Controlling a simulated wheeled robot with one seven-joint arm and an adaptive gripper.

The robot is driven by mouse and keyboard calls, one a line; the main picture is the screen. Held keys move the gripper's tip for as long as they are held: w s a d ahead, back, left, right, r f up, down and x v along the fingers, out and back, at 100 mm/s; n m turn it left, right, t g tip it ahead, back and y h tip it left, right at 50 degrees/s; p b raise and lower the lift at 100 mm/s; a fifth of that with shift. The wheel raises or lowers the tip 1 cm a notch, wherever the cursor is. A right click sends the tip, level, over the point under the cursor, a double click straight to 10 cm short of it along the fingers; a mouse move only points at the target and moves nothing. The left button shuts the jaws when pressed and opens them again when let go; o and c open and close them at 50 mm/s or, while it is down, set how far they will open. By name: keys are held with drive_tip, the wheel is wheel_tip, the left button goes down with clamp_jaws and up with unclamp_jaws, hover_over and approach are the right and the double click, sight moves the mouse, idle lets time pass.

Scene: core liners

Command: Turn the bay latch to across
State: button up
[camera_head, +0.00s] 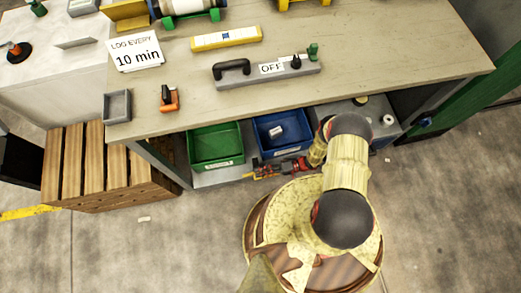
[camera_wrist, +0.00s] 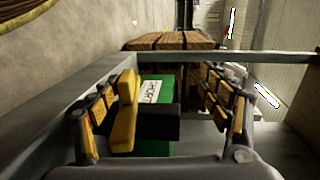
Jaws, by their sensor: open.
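A yellow piece with a black block, which looks like the bay latch, shows between my fingers in the wrist view (camera_wrist: 127,97). Its yellow part runs along the picture's depth, beside the grey shelf edge; the black block sticks out to the right. In the head view it is small, at the front of the lower shelf near my gripper, and I cannot tell its exact turn. My gripper (camera_head: 283,168) is low in front of the shelf, pointing left. In the wrist view my gripper (camera_wrist: 165,110) is open, one finger on each side of the yellow piece. Contact is unclear.
A green bin (camera_head: 216,161) and a blue bin (camera_head: 262,139) stand on the lower shelf under the bench (camera_head: 220,105). A slatted wooden crate (camera_head: 100,170) stands left. A bench leg (camera_head: 160,165) rises between crate and bins. The floor in front is mostly clear.

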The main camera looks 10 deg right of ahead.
sight(261, 177)
drive_tip(key=o, duration=0.3)
wheel_tip(261, 177, up, 5)
drive_tip(key=shift+d+f, duration=0.1)
drive_tip(key=shift+d, duration=0.05)
drive_tip(key=shift+r, duration=0.25)
drive_tip(key=shift+c, duration=0.9)
drive_tip(key=shift+r, duration=0.15)
drive_tip(key=c, duration=0.8)
